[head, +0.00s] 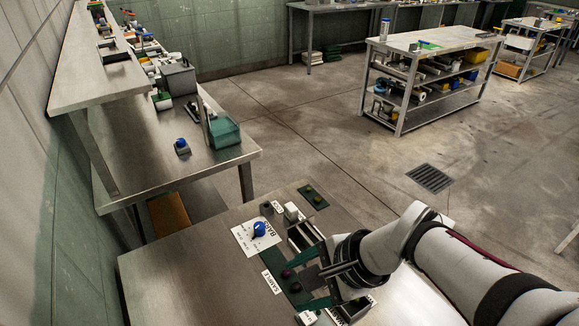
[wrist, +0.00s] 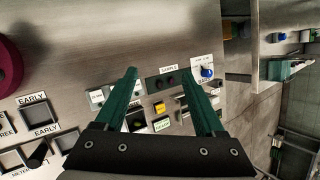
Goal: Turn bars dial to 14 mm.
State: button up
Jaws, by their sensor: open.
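The bars dial (head: 259,228) is a blue knob on a white plate lettered BARS (head: 246,237), on the metal bench in the head view. It also shows in the wrist view (wrist: 207,72), beyond the right fingertip. The scale marks are too small to read, so I cannot tell its setting. My gripper (head: 306,277) has green fingers and is right of and nearer than the dial in the head view. In the wrist view my gripper (wrist: 164,82) is open and empty, its fingers apart and not touching the dial.
A SAMPLE label (head: 271,282) and a dark green strip with dark round items (head: 288,274) lie close to my fingers. A small white block (head: 291,211) stands right of the dial. A yellow button (wrist: 159,107) shows between the fingers. The bench left of the dial is clear.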

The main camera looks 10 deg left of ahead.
jog(key=w+a+f+m+t+y, duration=0.1)
jog(key=w+a+f+m+t, duration=0.1)
jog(key=w+a+m, duration=0.5)
jog(key=m+t, duration=0.2)
jog(key=m, duration=0.6)
send_near(259, 225)
jog(key=shift+h, duration=0.4)
jog(key=x, duration=1)
jog(key=shift+a, duration=0.25)
jog(key=shift+r, duration=0.1)
jog(key=shift+n, duration=0.3)
grip_shut()
